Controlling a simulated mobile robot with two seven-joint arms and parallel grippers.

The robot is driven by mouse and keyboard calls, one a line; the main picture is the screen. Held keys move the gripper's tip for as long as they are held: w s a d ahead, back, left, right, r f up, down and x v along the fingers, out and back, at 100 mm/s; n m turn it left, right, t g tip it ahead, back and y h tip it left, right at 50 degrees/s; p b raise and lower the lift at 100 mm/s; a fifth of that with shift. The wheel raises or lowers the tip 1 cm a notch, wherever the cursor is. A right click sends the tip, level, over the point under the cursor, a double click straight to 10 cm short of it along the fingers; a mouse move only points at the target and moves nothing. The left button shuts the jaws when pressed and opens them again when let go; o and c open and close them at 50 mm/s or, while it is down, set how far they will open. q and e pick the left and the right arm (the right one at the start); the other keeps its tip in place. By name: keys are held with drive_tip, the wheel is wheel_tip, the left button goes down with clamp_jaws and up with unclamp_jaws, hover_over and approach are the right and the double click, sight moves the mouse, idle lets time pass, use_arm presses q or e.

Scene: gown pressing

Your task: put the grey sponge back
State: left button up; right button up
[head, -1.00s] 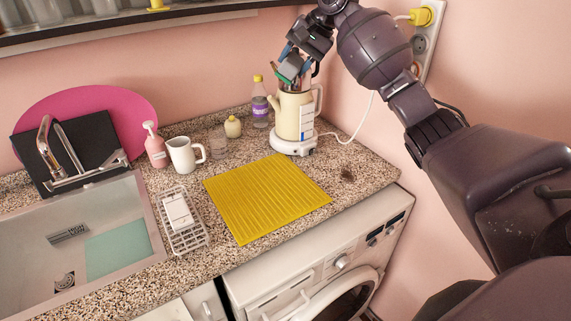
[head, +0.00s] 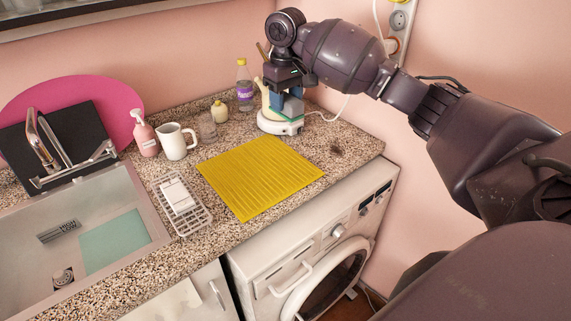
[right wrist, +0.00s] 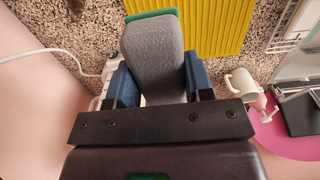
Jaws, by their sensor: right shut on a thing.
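The grey sponge (right wrist: 152,55) is between the blue fingers of my right gripper (right wrist: 155,85) in the right wrist view. A green layer runs along its far end. In the head view my right gripper (head: 288,105) points down in front of the cream kettle, at the back right of the counter. The sponge's green edge (head: 290,119) shows low between its fingers, just above or over the kettle's white base (head: 277,126); I cannot tell if it touches. My left gripper is out of view.
A cream kettle (head: 264,96) is mostly hidden behind the gripper. A yellow mat (head: 260,175) lies in front. A wire rack (head: 190,220) holding a white block (head: 175,192) stands by the sink (head: 20,255). A mug (head: 173,142) and bottles stand behind.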

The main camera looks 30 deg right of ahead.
wheel_tip(320, 180, down, 18)
drive_tip(key=shift+f+b, duration=0.2)
drive_tip(key=shift+b, duration=0.85)
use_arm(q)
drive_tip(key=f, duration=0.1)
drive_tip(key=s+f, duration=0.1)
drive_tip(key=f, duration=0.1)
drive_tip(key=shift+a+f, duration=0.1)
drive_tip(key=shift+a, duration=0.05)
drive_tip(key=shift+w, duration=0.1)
use_arm(e)
drive_tip(key=o, duration=1)
drive_tip(key=shift+c, duration=0.2)
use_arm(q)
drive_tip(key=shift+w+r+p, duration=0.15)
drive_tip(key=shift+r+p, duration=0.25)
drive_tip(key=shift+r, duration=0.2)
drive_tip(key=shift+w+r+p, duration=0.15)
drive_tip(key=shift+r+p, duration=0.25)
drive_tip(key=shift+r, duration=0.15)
use_arm(e)
wheel_tip(320, 180, up, 12)
drive_tip(key=shift+r, duration=0.1)
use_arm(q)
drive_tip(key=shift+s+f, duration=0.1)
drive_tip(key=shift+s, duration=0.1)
